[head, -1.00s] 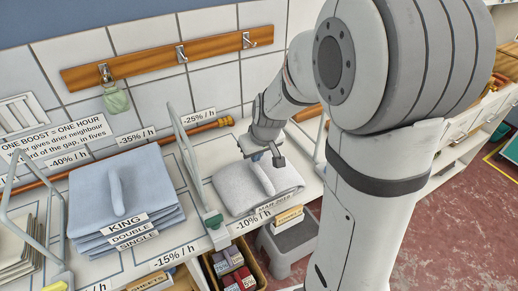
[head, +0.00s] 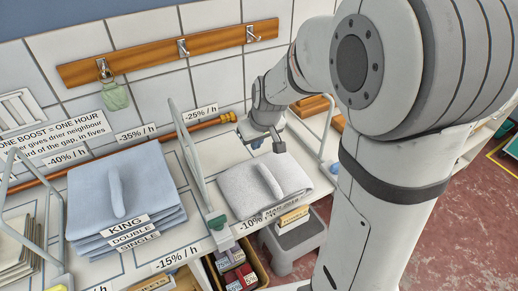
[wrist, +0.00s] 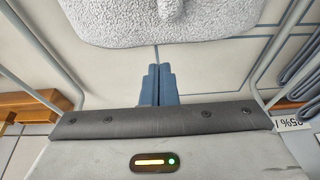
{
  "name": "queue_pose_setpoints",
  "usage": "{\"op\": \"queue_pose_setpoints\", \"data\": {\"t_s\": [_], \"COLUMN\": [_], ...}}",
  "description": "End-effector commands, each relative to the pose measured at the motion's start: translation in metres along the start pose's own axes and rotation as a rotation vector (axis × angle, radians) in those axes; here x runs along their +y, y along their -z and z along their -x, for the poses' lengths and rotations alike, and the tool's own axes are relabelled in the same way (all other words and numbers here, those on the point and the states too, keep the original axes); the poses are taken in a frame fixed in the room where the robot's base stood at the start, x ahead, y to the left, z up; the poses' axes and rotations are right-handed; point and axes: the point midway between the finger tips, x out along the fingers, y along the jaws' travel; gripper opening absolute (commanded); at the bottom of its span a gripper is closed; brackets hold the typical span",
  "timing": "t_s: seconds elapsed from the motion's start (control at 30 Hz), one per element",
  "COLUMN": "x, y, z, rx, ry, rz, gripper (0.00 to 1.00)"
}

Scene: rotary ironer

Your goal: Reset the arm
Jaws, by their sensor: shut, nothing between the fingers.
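My gripper (head: 267,143) is above the far edge of a folded light grey towel (head: 240,185) on the white counter. In the wrist view its two blue-grey fingers (wrist: 157,85) are pressed together with nothing between them. The towel also shows at the top of the wrist view (wrist: 120,25), apart from the fingertips. It has a raised loop on top. My arm covers part of the counter to the right.
A stack of folded blue sheets (head: 160,185) labelled king, double and single lies to the left. A metal divider frame (head: 193,165) stands between it and the towel. A rail with hooks (head: 150,55) is on the wall. A grey step stool (head: 290,240) stands below.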

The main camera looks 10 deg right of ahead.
Motion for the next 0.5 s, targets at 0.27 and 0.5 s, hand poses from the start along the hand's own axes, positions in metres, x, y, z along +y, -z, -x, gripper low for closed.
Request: {"op": "queue_pose_setpoints", "data": {"t_s": [0.27, 0.5], "x": [0.001, 0.001], "y": [0.000, -0.001], "z": [0.057, 0.077], "rx": [0.006, 0.001], "ry": [-0.003, -0.001], "rz": [-0.003, -0.003], "gripper": [0.00, 0.00]}}
